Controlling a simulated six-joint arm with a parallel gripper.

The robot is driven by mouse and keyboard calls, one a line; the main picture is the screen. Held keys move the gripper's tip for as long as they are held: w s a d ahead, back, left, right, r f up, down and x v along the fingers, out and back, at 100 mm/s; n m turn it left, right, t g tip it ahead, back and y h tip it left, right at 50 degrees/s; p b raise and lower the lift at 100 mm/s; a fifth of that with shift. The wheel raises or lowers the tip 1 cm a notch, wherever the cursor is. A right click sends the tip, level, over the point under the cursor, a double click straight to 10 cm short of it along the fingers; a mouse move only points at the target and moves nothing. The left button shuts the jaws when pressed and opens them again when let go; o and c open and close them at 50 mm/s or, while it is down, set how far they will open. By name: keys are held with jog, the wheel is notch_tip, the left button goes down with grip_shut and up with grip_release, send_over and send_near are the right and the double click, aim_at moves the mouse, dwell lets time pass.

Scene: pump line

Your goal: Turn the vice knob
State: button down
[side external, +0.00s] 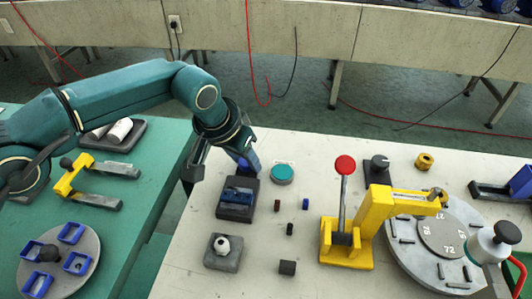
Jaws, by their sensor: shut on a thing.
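A dark grey vice (236,210) stands near the left edge of the pale table, with a blue part (237,195) lying across its top. My gripper (246,165) reaches down to the far end of this vice, pointing down and slightly right. It is shut at the spot where the vice knob would sit. The knob itself is mostly hidden by the gripper and too small to make out clearly. How far the knob is turned cannot be told.
A teal round disc (282,174) lies close right of my gripper. A grey block with a white ball (222,245) stands in front of the vice. A yellow toggle press (345,256) with a red-topped lever (345,165) and a round dial plate (398,262) stand right. Small dark pieces lie between.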

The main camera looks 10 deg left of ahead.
jog(key=c, duration=0.8)
grip_release()
jog(key=shift+o, duration=0.2)
jog(key=shift+v, duration=2.6)
